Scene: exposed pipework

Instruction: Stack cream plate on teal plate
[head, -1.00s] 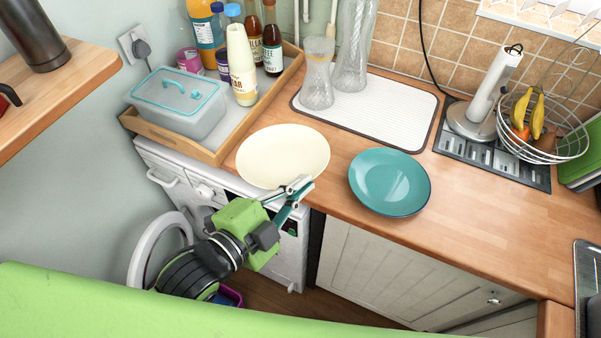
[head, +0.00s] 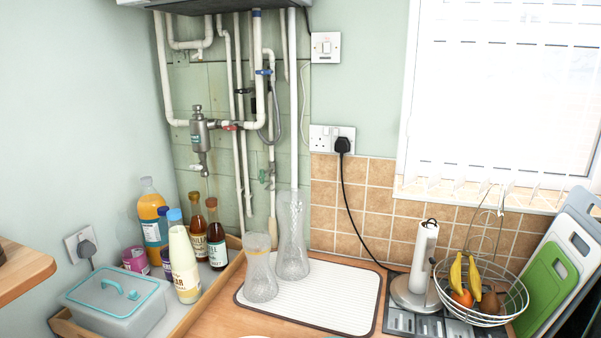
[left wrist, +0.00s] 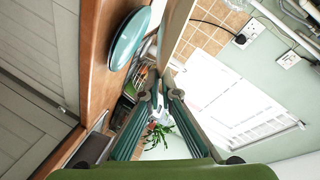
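The teal plate (left wrist: 130,38) lies on the wooden counter (left wrist: 97,60) in the left wrist view, seen at a steep slant. My left gripper (left wrist: 162,88) shows from behind there, its two fingers close together. A pale strip between the fingertips looks like the cream plate (left wrist: 178,32) seen nearly edge-on, held by its rim above the counter. In the head view only a thin pale sliver at the bottom edge may be its rim; the teal plate and both grippers are outside that view.
In the head view a drying mat (head: 340,310) carries two glass vases. A tray with bottles and a lidded box (head: 115,300) stands left. A paper-towel holder (head: 420,265) and fruit basket (head: 485,295) stand right. Pipes (head: 240,120) run up the back wall.

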